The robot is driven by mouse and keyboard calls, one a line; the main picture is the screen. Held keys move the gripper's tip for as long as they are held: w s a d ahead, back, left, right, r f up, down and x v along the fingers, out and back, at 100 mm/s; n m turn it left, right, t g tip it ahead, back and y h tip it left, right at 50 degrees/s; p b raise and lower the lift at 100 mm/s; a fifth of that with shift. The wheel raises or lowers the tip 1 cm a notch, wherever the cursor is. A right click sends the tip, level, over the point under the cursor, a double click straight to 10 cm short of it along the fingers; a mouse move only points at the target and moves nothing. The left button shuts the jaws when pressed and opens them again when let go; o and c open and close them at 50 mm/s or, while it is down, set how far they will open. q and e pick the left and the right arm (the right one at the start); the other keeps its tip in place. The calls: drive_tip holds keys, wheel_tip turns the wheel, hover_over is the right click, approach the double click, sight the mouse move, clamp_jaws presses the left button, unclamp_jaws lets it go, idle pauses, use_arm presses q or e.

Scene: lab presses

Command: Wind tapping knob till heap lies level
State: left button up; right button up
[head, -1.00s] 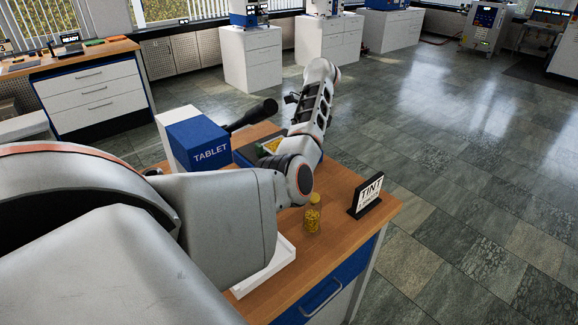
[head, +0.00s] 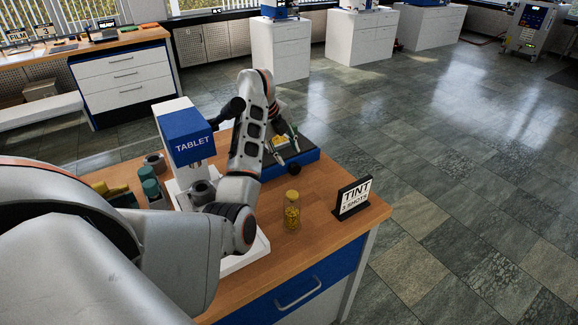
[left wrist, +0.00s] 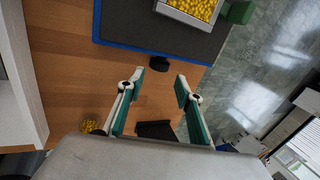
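A low blue box with a dark top (head: 306,157) sits on the bench and carries a small tray heaped with yellow pieces (head: 279,140). The heap also shows at the top of the left wrist view (left wrist: 204,7), partly cut off. A black round knob (head: 293,168) sticks out from the box's near side; it also shows in the left wrist view (left wrist: 161,63). My left gripper (head: 281,146) is open and empty above the box. In the left wrist view its fingertips (left wrist: 160,76) are apart, with the knob just beyond the gap between them. My right gripper is out of view.
A jar of yellow pieces (head: 291,211) and a TINT sign (head: 352,198) stand on the wooden bench near the right edge. A blue and white TABLET press (head: 187,135) stands beside my left arm. Bench between knob and jar is clear.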

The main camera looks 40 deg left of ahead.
sight(293, 166)
use_arm(q)
drive_tip(key=x, duration=0.7)
drive_tip(key=shift+f, duration=0.4)
drive_tip(key=c, duration=0.8)
